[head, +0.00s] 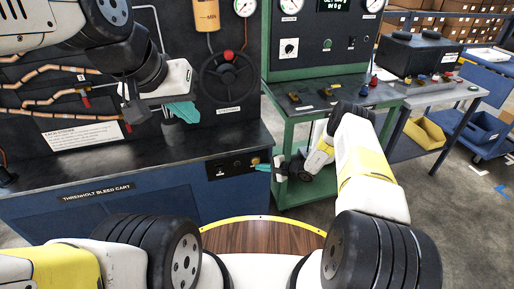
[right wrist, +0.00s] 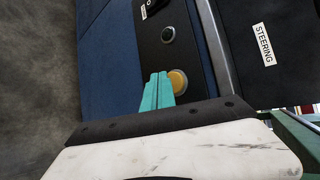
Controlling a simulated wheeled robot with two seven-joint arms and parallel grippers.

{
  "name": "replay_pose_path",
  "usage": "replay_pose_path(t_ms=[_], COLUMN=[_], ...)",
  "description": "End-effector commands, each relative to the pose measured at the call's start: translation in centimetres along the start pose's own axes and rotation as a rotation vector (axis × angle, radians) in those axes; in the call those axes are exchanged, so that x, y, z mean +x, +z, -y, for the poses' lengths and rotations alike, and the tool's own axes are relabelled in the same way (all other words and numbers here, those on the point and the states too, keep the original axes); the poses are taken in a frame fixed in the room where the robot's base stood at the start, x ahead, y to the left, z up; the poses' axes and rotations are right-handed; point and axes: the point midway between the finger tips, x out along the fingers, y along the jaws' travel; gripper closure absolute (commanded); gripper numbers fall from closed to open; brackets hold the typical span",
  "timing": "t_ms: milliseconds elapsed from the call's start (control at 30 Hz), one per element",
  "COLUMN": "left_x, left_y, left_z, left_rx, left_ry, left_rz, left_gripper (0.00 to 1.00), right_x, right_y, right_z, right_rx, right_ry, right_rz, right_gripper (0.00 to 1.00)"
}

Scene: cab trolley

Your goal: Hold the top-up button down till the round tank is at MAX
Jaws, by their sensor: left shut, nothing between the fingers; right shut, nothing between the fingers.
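A round amber button (right wrist: 178,80) sits on the black control panel (head: 225,170) on the front of the blue bleed cart. My right gripper (right wrist: 158,76) is shut and empty, its teal fingertips overlapping the button's left side in the right wrist view. I cannot tell whether they touch or press it. In the head view the right gripper (head: 260,167) is at the panel's right end. My left gripper (head: 184,112) is shut and empty above the cart top. An orange cylinder (head: 207,14), possibly the round tank, is cut off at the top edge; its level cannot be read.
A dark round control (right wrist: 168,35) sits beside the button. A black handwheel (head: 228,76) and copper pipes (head: 60,72) are on the cart's back panel. A grey cylinder (head: 173,132) stands under my left gripper. A green-framed bench (head: 340,105) stands close on the right.

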Motion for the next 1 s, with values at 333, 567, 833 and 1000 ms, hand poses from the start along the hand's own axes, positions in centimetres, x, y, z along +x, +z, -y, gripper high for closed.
replay_pose_path(t_ms=[333,567,833,1000], left_x=[0.0,0.0,0.0,0.0], left_y=[0.0,0.0,0.0,0.0], left_z=[0.0,0.0,0.0,0.0], left_rx=[0.000,0.000,0.000,0.000], left_ry=[0.000,0.000,0.000,0.000], left_rz=[0.000,0.000,0.000,0.000], left_gripper=[1.00,1.00,1.00,1.00], right_x=[-0.2,-1.8,-3.3,-3.5], right_y=[0.1,1.2,2.4,2.6], right_z=[-0.2,-1.3,-2.4,-2.6], right_rx=[0.001,0.004,0.001,0.001], right_ry=[0.001,0.001,0.000,0.000], right_rz=[0.000,-0.001,0.000,0.000], right_gripper=[1.00,1.00,1.00,1.00])
